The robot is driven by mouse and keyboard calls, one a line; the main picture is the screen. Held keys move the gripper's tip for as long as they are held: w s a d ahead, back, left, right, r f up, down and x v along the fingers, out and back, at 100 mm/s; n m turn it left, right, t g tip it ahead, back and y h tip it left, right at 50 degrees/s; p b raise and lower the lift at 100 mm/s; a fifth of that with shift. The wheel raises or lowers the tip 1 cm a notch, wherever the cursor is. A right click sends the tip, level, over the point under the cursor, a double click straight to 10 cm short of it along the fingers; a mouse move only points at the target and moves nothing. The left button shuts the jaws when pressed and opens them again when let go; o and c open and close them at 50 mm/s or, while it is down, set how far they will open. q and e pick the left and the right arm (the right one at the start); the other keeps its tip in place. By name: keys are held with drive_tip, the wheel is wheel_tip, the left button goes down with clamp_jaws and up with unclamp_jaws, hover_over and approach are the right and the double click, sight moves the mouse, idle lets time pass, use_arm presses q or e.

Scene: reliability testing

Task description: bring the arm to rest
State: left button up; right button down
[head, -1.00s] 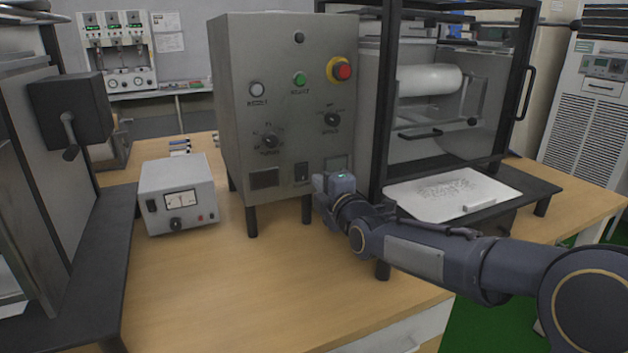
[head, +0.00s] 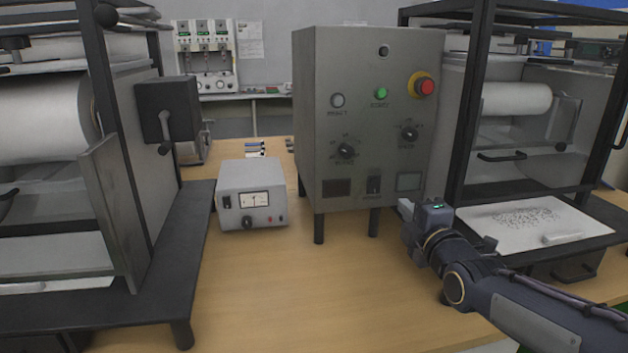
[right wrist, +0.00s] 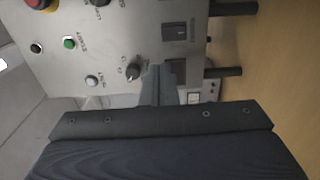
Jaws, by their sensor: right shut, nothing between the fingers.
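My right arm comes in from the lower right in the head view. Its gripper (head: 407,207) is in front of the lower right part of the grey control box (head: 318,110), near the small dark panels. In the right wrist view the gripper fingers (right wrist: 157,85) are together and empty, with the box's front panel (right wrist: 120,45) beyond them. I cannot tell from the pictures how wide the gap to the panel is. My left gripper is not in view.
A small meter unit (head: 251,194) stands left of the control box on the wooden table (head: 290,290). Framed roller machines flank it: one at left (head: 125,200), one at right (head: 468,110) with a white speckled sheet (head: 530,222). The table's front middle is clear.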

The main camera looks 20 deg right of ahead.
drive_tip(key=s+a+f+m+g+y, duration=0.1)
drive_tip(key=s+a+f+m+g, duration=0.1)
drive_tip(key=s+f+m, duration=0.2)
drive_tip(key=s+a+f+m+g+y, duration=0.1)
drive_tip(key=s+a+f+m+g, duration=0.1)
drive_tip(key=s+a+f+m, duration=0.1)
drive_tip(key=s+a+f+m+g+y, duration=0.1)
drive_tip(key=s+a+f+m+g, duration=0.1)
drive_tip(key=s+f+m+g, duration=0.1)
drive_tip(key=shift+s+a+f+m, duration=0.1)
drive_tip(key=shift+s+f+m, duration=0.3)
drive_tip(key=shift+s+f, duration=0.4)
drive_tip(key=shift+s+a+f+m, duration=0.1)
drive_tip(key=shift+s+f+m, duration=0.35)
drive_tip(key=shift+s, duration=0.55)
drive_tip(key=s+a+f+m+g+y+p, duration=0.1)
drive_tip(key=s+a+f+m+g+y, duration=0.35)
drive_tip(key=s, duration=0.75)
wheel_tip(320, 180, up, 20)
drive_tip(key=a+m+h+p, duration=0.1)
drive_tip(key=m+h+p, duration=0.1)
drive_tip(key=p, duration=2)
drive_tip(key=shift+a+r+g, duration=0.15)
drive_tip(key=shift+a+g, duration=0.2)
drive_tip(key=shift+g, duration=0.1)
